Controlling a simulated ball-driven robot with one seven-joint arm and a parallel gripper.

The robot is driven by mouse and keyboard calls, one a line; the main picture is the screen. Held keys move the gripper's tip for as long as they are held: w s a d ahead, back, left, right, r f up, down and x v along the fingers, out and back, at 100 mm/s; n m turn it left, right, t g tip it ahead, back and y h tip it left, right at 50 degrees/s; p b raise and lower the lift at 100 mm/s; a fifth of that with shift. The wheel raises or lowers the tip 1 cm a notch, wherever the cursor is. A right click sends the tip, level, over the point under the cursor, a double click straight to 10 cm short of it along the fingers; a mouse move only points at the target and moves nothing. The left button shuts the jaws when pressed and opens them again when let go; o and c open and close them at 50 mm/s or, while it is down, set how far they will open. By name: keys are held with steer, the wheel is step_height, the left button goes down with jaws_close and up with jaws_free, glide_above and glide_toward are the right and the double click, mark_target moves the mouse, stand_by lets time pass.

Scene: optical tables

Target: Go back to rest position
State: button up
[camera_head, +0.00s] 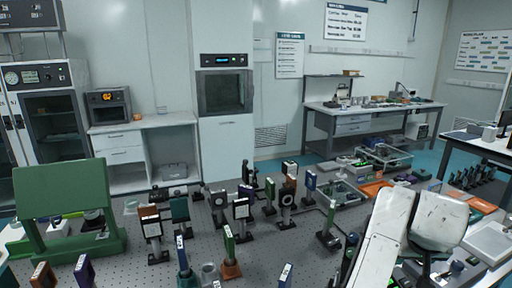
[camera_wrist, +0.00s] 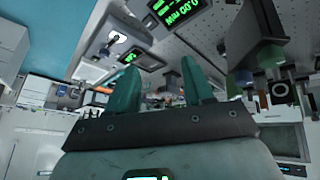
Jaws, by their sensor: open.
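My gripper (camera_wrist: 160,78) shows in the wrist view with two teal fingers standing apart from a dark bar. I see nothing held between them. Behind the fingers the view is tilted, with a perforated table top (camera_wrist: 215,30) and devices with green lit displays (camera_wrist: 182,15). In the head view my white arm stands at the lower right, in front of the optical table (camera_head: 140,265). The fingers cannot be made out there.
Several optic mounts on posts, such as a white-faced one (camera_head: 241,210), crowd the optical table. A green frame (camera_head: 65,208) stands at the left. Orange trays (camera_head: 377,188) and a clear bin (camera_head: 384,157) lie near my arm. Blue floor shows beyond.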

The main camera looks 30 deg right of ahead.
steer(key=a+f+n, duration=0.2)
steer(key=a+f, duration=0.2)
steer(key=a+f+n+y, duration=0.1)
steer(key=a+f+n, duration=0.1)
steer(key=a+f, duration=0.2)
steer(key=a+f+n, duration=0.2)
steer(key=a+f, duration=0.3)
steer(key=f, duration=0.1)
steer(key=shift+s+n+t, duration=0.1)
steer(key=shift+n+t, duration=0.2)
steer(key=s+a+f+n+g+y, duration=0.1)
steer(key=s+a+f+y, duration=0.1)
steer(key=s+a+f, duration=0.2)
steer(key=s+a+f+n+y, duration=0.1)
steer(key=s+a+f, duration=0.4)
steer(key=a, duration=0.5)
steer(key=shift+s+a+f+n+g+y, duration=0.25)
steer(key=shift+f+g+y, duration=0.2)
steer(key=shift+y, duration=0.25)
